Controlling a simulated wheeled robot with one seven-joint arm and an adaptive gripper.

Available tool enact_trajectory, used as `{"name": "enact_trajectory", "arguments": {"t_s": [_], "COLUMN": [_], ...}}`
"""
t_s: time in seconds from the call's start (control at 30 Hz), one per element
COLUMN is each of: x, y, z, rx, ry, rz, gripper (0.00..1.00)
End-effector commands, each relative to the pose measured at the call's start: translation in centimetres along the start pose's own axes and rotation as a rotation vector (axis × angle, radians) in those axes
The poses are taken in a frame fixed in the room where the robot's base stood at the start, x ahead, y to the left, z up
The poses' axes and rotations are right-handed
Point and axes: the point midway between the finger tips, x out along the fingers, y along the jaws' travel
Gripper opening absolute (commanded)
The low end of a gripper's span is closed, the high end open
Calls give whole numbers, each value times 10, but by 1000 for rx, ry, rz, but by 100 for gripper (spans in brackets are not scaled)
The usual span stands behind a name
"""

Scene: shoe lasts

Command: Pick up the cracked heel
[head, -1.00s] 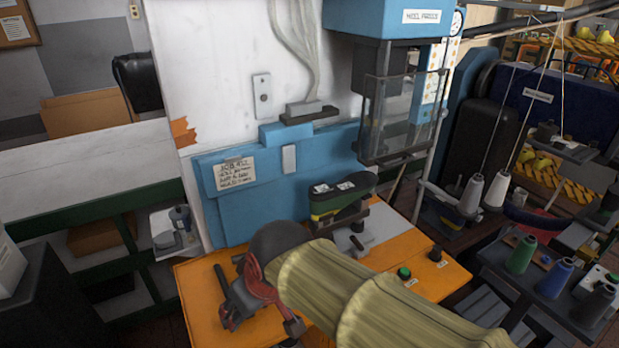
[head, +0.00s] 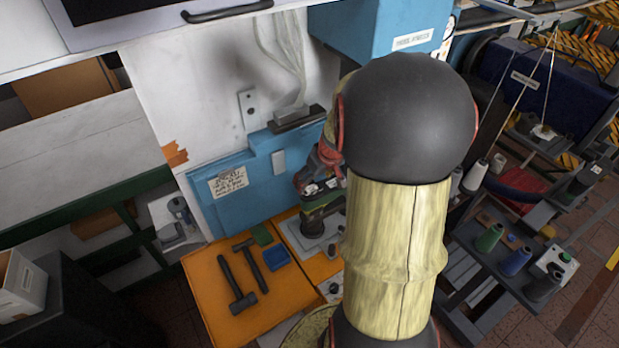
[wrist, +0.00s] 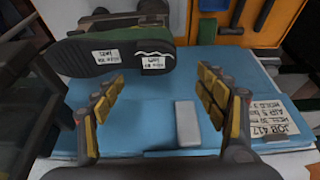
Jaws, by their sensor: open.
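A shoe with a green upper and dark sole (wrist: 75,55) sits sole up on a stand in the wrist view. It also shows in the head view (head: 320,222). Two white labels are on the sole. The heel, at what looks like the right end (wrist: 158,50), has a white wavy line that may be the crack. My gripper (wrist: 162,80) is open and empty, its fingers spread either side of that end and nearer the camera. In the head view my gripper (head: 312,186) is just above the shoe, partly hidden by my arm.
The blue panel (head: 238,190) with a paper note stands behind. The orange bench (head: 215,300) holds two hammers (head: 235,285), a green block (head: 262,235) and a blue block (head: 277,257) at left. A blue press (head: 375,30) is above right. My arm hides the bench's right side.

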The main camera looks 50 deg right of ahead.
Motion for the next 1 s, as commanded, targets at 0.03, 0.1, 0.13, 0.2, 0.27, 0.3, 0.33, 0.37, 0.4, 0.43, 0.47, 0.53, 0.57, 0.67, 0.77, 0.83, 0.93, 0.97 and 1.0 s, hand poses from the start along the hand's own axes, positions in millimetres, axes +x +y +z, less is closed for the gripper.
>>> {"name": "enact_trajectory", "arguments": {"t_s": [0.03, 0.1, 0.13, 0.2, 0.27, 0.3, 0.33, 0.37, 0.4, 0.43, 0.47, 0.53, 0.57, 0.67, 0.77, 0.83, 0.93, 0.97, 1.0], "x": [2, 8, 11, 19, 25, 28, 31, 34, 39, 43, 48, 58, 63, 74, 78, 79, 79, 79, 78], "y": [2, 4, 4, 4, 4, 4, 4, 4, 3, 3, 3, 3, 3, 3, 4, 4, 4, 4, 4], "z": [1, 1, 1, 1, 1, 1, 1, 2, 2, 2, 2, 1, 1, 1, 1, 1, 1, 1, 1], "rx": [4, 4, 4, 4, 4, 4, 3, 3, 4, 4, 3, 3, 3, 3, 4, 3, 3, 3, 3], "ry": [-3, -3, -3, -3, -3, -3, -3, -4, -4, -5, -5, -5, -4, -3, -2, -2, -1, -1, -1], "rz": [0, 0, 0, 0, 0, 0, 1, 0, -1, -1, 0, -1, 0, 0, 2, 3, 2, 2, 2], "gripper": [73, 73, 73, 73, 73, 73, 73, 73, 73, 73, 73, 73, 73, 73, 73, 73, 73, 73, 72]}}
